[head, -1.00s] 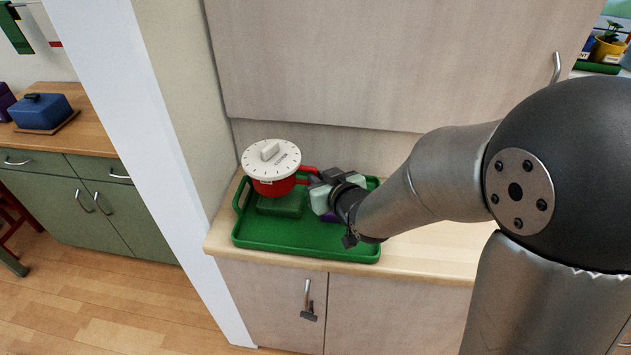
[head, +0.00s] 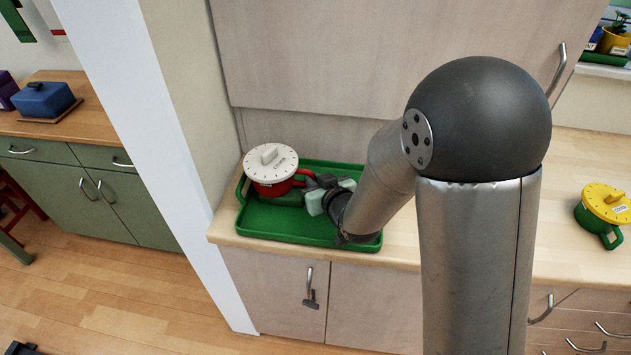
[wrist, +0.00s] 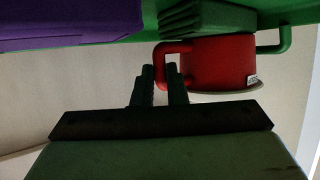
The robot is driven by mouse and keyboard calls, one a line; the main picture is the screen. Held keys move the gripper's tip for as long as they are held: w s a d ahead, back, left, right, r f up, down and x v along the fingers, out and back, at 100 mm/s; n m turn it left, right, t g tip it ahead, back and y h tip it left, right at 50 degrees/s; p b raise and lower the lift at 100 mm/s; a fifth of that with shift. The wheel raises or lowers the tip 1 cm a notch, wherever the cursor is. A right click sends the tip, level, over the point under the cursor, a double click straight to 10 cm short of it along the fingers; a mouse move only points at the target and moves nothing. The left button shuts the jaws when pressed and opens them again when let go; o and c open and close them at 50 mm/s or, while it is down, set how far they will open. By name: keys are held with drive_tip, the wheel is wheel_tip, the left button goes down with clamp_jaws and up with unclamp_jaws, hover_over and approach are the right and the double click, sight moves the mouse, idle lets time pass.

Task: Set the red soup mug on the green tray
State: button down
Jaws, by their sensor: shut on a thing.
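The red soup mug (head: 270,187), with a white dial-like lid (head: 271,162), is upright over the left part of the green tray (head: 258,226). My gripper (head: 312,188) is to its right, shut on the mug's red handle. The wrist view looks upside down; there the fingers (wrist: 163,82) close around the handle of the mug (wrist: 215,62), with the tray (wrist: 130,38) at the top. I cannot tell whether the mug touches the tray.
A purple thing (wrist: 60,22) is on the tray, hidden by my gripper in the head view. A green mug with a yellow lid (head: 600,212) stands farther right on the counter. A wall post (head: 130,130) borders the counter's left end, and a cabinet rises behind the tray.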

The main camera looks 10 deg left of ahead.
drive_tip(key=c, duration=1.5)
unclamp_jaws()
drive_tip(key=shift+o, duration=0.2)
drive_tip(key=shift+s+d+r+p, duration=0.1)
drive_tip(key=shift+r+p, duration=0.1)
drive_tip(key=shift+p, duration=0.1)
drive_tip(key=b+v, duration=0.1)
drive_tip(key=v, duration=0.1)
drive_tip(key=b+v, duration=0.1)
drive_tip(key=v, duration=0.2)
drive_tip(key=shift+s+d+f+b, duration=0.2)
drive_tip(key=shift+s+d+b, duration=0.05)
drive_tip(key=shift+s+b, duration=0.15)
drive_tip(key=b, duration=0.3)
drive_tip(key=shift+s+r+b, duration=0.1)
drive_tip(key=shift+s+b, duration=0.1)
drive_tip(key=shift+b, duration=0.1)
drive_tip(key=b+v, duration=0.1)
drive_tip(key=v, duration=0.1)
drive_tip(key=b+v, duration=0.1)
drive_tip(key=b, duration=0.1)
drive_tip(key=b+v, duration=0.1)
drive_tip(key=v, duration=0.1)
drive_tip(key=shift+d+r+b, duration=0.2)
drive_tip(key=shift+r+b, duration=0.1)
drive_tip(key=shift+r, duration=0.1)
